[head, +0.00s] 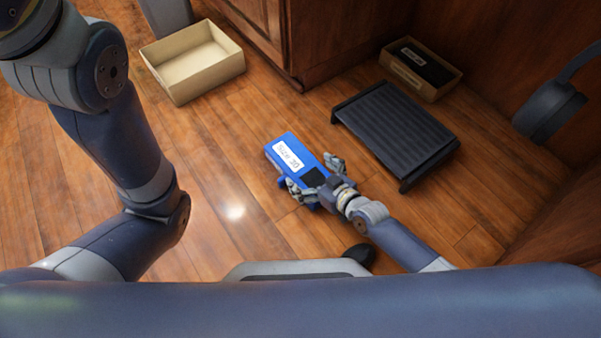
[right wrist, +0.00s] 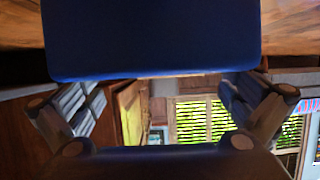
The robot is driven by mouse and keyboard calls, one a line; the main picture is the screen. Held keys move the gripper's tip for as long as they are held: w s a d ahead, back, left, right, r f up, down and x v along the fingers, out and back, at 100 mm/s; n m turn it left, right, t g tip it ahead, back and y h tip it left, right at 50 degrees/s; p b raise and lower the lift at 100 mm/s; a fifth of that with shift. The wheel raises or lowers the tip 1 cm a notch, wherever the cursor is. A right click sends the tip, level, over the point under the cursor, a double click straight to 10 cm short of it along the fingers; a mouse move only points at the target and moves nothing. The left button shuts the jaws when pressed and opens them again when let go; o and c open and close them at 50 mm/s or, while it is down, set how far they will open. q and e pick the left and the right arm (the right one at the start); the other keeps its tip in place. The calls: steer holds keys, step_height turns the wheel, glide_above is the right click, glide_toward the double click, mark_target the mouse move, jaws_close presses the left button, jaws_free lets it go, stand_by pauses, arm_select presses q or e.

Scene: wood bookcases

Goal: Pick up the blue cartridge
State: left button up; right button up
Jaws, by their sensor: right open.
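The blue cartridge (head: 297,144), a long box with a white label and a dark patch near its near end, is low over or on the wood floor in the middle of the head view; I cannot tell if it touches the floor. My right gripper (head: 311,176) is at its near end, with an open finger on each side. In the right wrist view the cartridge (right wrist: 150,38) fills the upper middle, between and beyond the spread fingers of the gripper (right wrist: 165,103). My left arm shows at the left, but its gripper is outside the view.
An empty tan open box (head: 180,92) stands at the upper left. A black ribbed footrest (head: 397,130) lies right of the cartridge, with a cardboard box (head: 437,88) behind it. A wooden cabinet (head: 330,35) stands behind. Headphones (head: 548,108) hang at right. Floor left of the cartridge is clear.

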steer(key=shift+w+a+f, duration=0.2)
steer(key=shift+w+a, duration=0.15)
steer(key=shift+w, duration=0.2)
steer(key=shift+c, duration=0.2)
steer(key=c, duration=1.3)
steer(key=shift+r, duration=0.1)
steer(key=shift+r, duration=0.1)
